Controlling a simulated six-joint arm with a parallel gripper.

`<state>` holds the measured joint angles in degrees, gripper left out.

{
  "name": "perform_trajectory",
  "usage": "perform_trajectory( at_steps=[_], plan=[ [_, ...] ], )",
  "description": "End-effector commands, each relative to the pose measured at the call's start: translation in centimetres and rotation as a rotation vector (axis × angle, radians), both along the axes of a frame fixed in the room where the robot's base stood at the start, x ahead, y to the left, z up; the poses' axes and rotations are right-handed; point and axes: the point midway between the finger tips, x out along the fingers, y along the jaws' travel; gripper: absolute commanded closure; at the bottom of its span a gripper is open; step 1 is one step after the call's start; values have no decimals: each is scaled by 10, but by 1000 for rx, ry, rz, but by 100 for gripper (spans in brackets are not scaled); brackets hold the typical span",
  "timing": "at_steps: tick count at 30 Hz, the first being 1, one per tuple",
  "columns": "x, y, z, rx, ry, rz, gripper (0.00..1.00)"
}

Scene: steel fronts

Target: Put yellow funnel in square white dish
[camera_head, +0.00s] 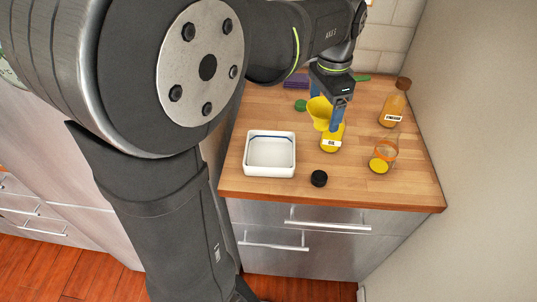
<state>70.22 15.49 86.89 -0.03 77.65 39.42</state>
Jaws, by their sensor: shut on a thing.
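The yellow funnel (320,111) is at my gripper (336,118), which is shut on it. The funnel's wide mouth faces left and up, so it looks tilted. A yellow oil bottle (331,141) with a white label stands right below the gripper and funnel. I cannot tell whether the funnel's spout touches the bottle. The square white dish (270,172) with a blue line inside its rim stands to the left and nearer the front edge. It looks empty.
A black cap (319,178) lies right of the dish. A glass jar (383,155) with an orange rim and yellow contents and a labelled bottle (394,104) stand at the right. A green lid (301,105) and a purple block (296,81) lie behind. The wooden counter (340,196) ends in front.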

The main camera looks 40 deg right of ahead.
Motion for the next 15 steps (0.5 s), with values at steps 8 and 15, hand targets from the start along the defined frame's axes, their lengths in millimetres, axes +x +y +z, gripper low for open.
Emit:
perform_trajectory(
  at_steps=[8, 15],
  plan=[
    [-15, 56, -32, 0, 0, 295, 49],
    [-1, 68, -49, 2, 0, 362, 49]
  ],
)
